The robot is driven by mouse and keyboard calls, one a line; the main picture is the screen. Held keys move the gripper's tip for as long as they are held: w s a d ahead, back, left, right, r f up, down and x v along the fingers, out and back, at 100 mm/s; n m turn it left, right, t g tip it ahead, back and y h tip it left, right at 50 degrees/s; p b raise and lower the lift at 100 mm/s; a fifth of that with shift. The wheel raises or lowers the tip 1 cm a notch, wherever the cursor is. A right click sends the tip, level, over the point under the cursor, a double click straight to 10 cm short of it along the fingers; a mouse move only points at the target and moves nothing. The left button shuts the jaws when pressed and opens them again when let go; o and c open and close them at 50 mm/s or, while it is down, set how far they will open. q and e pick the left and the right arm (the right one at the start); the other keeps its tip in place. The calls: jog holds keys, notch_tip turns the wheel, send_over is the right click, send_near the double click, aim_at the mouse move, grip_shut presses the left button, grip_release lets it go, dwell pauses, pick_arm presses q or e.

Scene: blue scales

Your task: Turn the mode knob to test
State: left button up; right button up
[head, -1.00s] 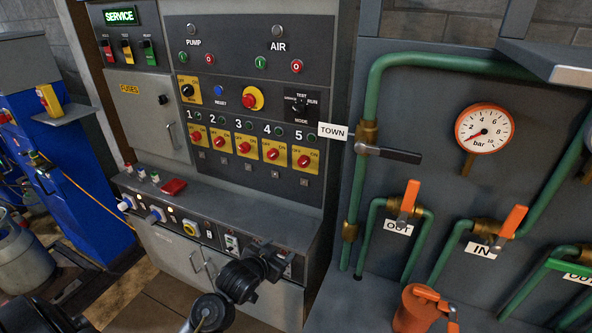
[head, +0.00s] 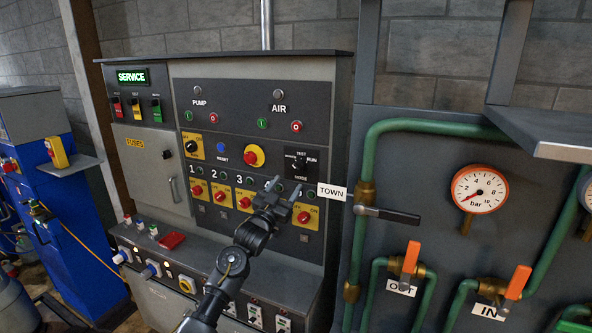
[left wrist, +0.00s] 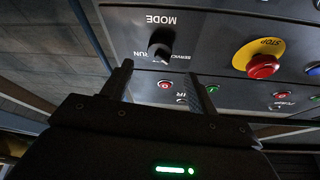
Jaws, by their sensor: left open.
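The mode knob (head: 298,162) is a small black rotary knob on a dark plate with the words TEST, RUN and MODE, at the right of the control panel. In the left wrist view the knob (left wrist: 160,46) shows upside down, beyond the two fingers and roughly centred between them. My left gripper (head: 285,188) is open and empty, just below the knob in the head view, in front of the numbered switches. In the left wrist view my left gripper (left wrist: 158,80) appears apart from the knob. The knob's exact setting is hard to read. My right gripper is not in view.
A red stop button (head: 252,156) on a yellow disc is left of the knob. Numbered yellow switches (head: 197,190) run below, partly hidden by my arm.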

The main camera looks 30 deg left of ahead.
aim_at(297, 171)
pick_arm(q)
jog(key=p+x, duration=0.1)
jog(key=x, duration=0.5)
jog(key=shift+s+r+p, duration=0.1)
jog(key=shift+r+p, duration=0.05)
jog(key=shift+p, duration=0.25)
jog(key=shift+w+r, duration=0.1)
jog(key=shift+w, duration=0.5)
jog(key=c, duration=1)
